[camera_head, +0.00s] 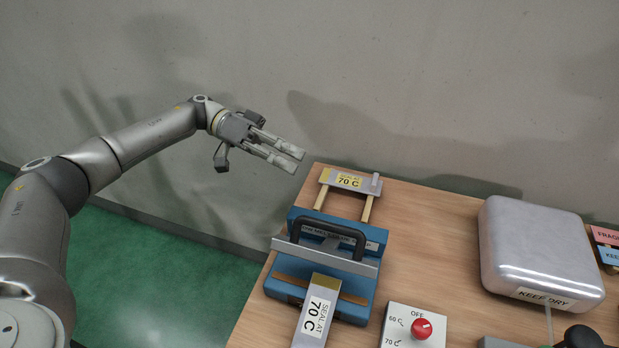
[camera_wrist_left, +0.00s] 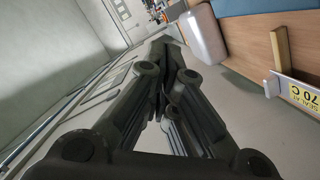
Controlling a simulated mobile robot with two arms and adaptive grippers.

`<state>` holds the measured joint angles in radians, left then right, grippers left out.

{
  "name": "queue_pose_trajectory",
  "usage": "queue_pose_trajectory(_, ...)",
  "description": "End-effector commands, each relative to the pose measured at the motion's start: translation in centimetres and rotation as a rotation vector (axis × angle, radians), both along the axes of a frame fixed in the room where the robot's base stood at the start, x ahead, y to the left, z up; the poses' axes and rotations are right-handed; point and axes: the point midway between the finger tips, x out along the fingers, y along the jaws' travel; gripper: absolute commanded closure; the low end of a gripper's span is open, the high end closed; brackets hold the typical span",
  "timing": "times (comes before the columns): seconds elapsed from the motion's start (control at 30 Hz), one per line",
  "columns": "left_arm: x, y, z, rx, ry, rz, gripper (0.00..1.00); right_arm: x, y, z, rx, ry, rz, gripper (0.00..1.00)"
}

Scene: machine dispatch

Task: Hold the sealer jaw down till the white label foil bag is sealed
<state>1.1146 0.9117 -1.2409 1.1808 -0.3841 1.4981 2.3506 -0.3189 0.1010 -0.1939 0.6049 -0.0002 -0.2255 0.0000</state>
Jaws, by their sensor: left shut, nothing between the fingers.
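The blue sealer (camera_head: 333,306) stands near the table's left edge, with a black handle (camera_head: 338,228) and a grey jaw bar (camera_head: 320,257). The jaw bar appears raised above the base. The white label foil bag (camera_head: 301,332) lies at the sealer's front, its gold-banded end at the base; its lower part is cut off by the frame. Its label reads SEAL AT 70 C. My left gripper (camera_head: 285,158) is shut and empty, in the air behind and left of the sealer, apart from the handle. Its fingers also show in the left wrist view (camera_wrist_left: 165,108). My right gripper cannot be made out.
A yellow-label bag (camera_head: 350,182) lies across wooden rails behind the sealer. A control box with a red dial (camera_head: 421,328), marked OFF, 60 C and 70 C, stands right of it. A silver KEEP DRY case (camera_head: 535,250) stands further right. A wall runs behind the table.

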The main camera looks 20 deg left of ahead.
Motion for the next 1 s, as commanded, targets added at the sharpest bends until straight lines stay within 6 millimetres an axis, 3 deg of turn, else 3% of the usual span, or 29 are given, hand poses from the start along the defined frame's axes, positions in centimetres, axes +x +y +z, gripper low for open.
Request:
queue_pose_trajectory(0.3, -1.3, -6.1, -0.4, -0.002, 0.003, -0.008, 1.00, 3.8, 3.1, 3.4, 0.041, -0.062, -0.003, 0.31)
queue_pose_trajectory(0.47, -1.9, -9.3, -0.9, -0.002, 0.003, -0.005, 1.00, 3.7, 3.0, 4.7, 0.039, -0.058, -0.001, 0.31)
queue_pose_trajectory(0.7, -4.4, -9.0, -3.2, 0.000, 0.003, -0.001, 1.00, 2.3, 2.0, 6.1, 0.026, -0.035, 0.002, 0.31)
queue_pose_trajectory(1.0, -4.9, -9.0, -3.9, -0.001, 0.000, -0.001, 1.00, 1.9, 1.8, 6.2, 0.023, -0.030, 0.002, 0.31)
